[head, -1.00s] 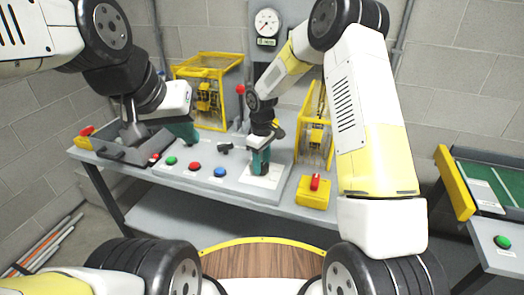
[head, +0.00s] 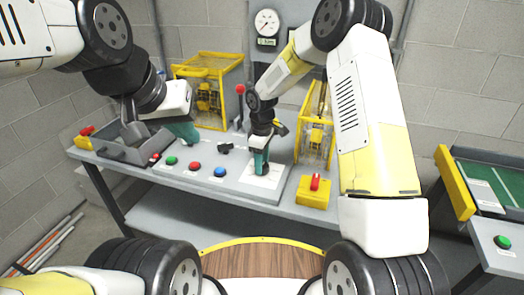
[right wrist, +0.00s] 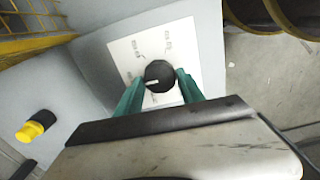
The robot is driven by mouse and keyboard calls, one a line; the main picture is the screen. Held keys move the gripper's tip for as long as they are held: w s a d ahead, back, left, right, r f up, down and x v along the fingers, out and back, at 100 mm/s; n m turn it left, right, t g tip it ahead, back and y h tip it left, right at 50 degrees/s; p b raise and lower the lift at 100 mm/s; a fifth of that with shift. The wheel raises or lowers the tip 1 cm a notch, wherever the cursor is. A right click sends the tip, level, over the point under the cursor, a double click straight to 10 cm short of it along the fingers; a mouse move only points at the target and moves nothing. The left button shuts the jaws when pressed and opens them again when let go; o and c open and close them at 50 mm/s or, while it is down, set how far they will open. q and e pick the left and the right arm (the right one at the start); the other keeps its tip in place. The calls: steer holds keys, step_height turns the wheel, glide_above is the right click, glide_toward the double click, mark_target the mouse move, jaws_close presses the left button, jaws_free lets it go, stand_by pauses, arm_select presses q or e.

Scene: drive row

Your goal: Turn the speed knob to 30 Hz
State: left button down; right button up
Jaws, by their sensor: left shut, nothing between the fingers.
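The speed knob (right wrist: 159,74) is a round black knob with a white pointer line, on a white dial plate (right wrist: 126,48) in the right wrist view. The pointer faces left in that view; the printed marks are too small to read. My right gripper (right wrist: 160,80) has its teal fingers on either side of the knob, apparently closed against it. In the head view my right gripper (head: 260,165) points down at the dial plate (head: 270,182) and hides the knob. My left gripper (head: 191,136) is shut and empty above the back left of the panel.
Green (head: 171,161), red (head: 195,166) and blue (head: 219,172) buttons line the bench front. A yellow box with a red button (head: 314,190) stands right of the dial plate. A round gauge (head: 267,23) with a small display hangs on the wall. Yellow cages stand behind.

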steer(key=o, duration=0.3)
steer(key=shift+r, duration=0.1)
step_height(320, 180, up, 8)
steer(key=shift+f, duration=0.2)
stand_by(0.4)
